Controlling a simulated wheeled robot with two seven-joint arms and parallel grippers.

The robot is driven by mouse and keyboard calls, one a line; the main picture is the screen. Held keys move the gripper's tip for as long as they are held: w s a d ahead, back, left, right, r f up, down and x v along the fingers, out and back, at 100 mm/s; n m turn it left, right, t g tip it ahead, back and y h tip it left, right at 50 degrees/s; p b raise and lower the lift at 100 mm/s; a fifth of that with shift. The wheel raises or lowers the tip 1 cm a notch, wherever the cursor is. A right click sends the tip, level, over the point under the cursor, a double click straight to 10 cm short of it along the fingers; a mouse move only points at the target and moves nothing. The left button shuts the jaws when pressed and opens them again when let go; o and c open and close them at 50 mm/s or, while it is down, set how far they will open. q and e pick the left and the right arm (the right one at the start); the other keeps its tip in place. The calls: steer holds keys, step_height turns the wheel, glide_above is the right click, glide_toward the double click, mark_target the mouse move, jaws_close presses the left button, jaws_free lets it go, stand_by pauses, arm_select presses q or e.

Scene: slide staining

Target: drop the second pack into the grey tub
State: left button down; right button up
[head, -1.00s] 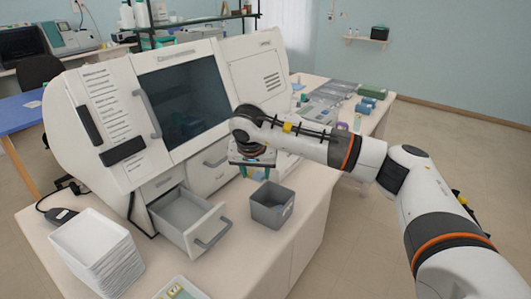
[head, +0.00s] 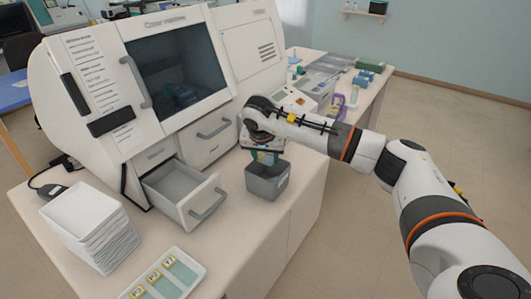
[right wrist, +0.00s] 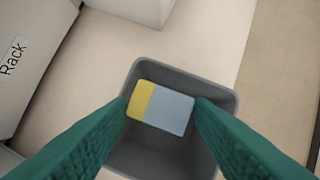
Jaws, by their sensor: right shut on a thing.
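The grey tub (head: 266,187) stands on the bench in front of the white machine; in the right wrist view its rim (right wrist: 228,100) surrounds the pack. My right gripper (head: 267,158) is directly over the tub, pointing down. Its green fingers are shut on a pack (right wrist: 168,108), blue-grey with a yellow end, seen over the tub's opening. In the head view the pack is mostly hidden by the gripper and small. How deep it hangs relative to the rim is hard to tell. My left gripper is not in view.
An open drawer (head: 208,203) juts from the machine (head: 110,110) left of the tub. A stack of white trays (head: 90,225) stands at the left. A white tray (head: 196,268) with yellow-ended pieces lies at the front. Bench space right of the tub is clear.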

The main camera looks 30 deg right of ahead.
steer(key=shift+r, duration=0.1)
steer(key=o, duration=1)
steer(key=shift+o, duration=0.2)
steer(key=shift+r, duration=0.1)
steer(key=b+v, duration=0.2)
steer(key=v, duration=0.9)
steer(key=shift+a+r, duration=0.15)
steer(key=shift+r, duration=0.2)
steer(key=shift+s+f, duration=0.15)
